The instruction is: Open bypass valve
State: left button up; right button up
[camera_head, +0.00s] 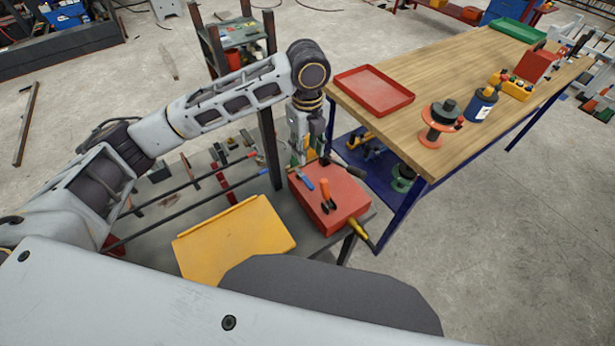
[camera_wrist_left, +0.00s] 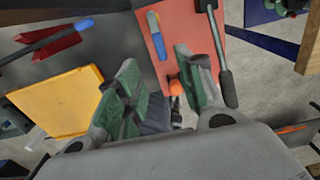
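I cannot make out which part is the bypass valve. My left gripper (camera_head: 309,155) hangs over the back left of a red box (camera_head: 345,205). In the left wrist view its green-padded fingers (camera_wrist_left: 155,57) are spread with nothing held between them. A blue-handled tool (camera_head: 305,179) lies by the box's left edge and also shows beyond the fingertips in the wrist view (camera_wrist_left: 158,42). An orange-handled tool (camera_head: 326,194) is on the box, and its orange end shows between the fingers (camera_wrist_left: 175,88). A dark-handled bar (camera_wrist_left: 222,62) lies beyond the right finger. My right gripper is out of view.
A yellow plate (camera_head: 235,240) lies left of the box, with long dark bars behind it. A wooden workbench (camera_head: 400,85) at right holds a red tray (camera_head: 373,90), an orange-and-black spool (camera_head: 437,122) and a blue can (camera_head: 482,104).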

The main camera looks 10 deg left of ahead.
aim_at(308, 182)
pick_arm(q)
notch_tip(308, 182, down, 13)
jog(key=shift+r, duration=0.1)
dwell(0.6)
grip_shut()
dwell(0.3)
